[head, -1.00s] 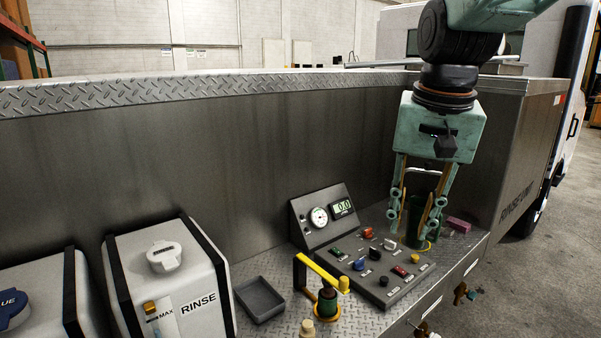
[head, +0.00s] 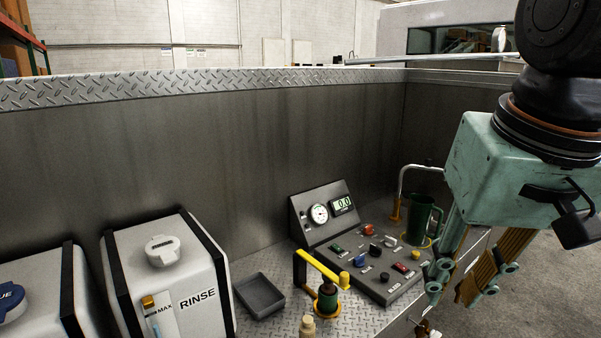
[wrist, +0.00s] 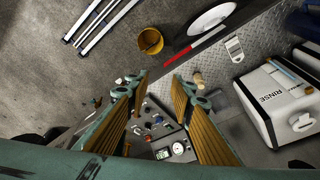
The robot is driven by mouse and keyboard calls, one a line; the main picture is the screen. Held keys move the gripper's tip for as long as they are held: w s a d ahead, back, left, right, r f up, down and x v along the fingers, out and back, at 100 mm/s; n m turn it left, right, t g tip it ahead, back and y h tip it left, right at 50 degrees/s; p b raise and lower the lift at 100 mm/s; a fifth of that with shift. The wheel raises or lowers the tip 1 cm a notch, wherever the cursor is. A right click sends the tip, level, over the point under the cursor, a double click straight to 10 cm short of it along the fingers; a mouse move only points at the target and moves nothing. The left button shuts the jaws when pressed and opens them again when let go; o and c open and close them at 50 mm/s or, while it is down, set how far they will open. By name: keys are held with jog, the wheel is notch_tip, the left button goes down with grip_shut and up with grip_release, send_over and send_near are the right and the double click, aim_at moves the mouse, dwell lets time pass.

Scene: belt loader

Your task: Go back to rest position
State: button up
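My gripper (head: 452,288) is at the right of the head view, in front of and above the right end of the metal deck (head: 350,318). In the wrist view its fingers (wrist: 160,84) are spread apart with nothing between them. My fingers partly cover the right end of the deck.
The control panel (head: 373,262) with gauge and several knobs is left of my gripper. A yellow-handled valve (head: 326,297), grey tray (head: 259,296) and rinse tank (head: 168,272) stand further left. A yellow bucket (wrist: 151,41) is on the floor.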

jog(key=s+f+n, duration=0.1)
jog(key=s+f, duration=0.2)
jog(key=s, duration=0.6)
jog(key=shift+s+f+t+b, duration=0.15)
jog(key=shift+f+t+b, duration=0.15)
jog(key=shift+f+b, duration=0.1)
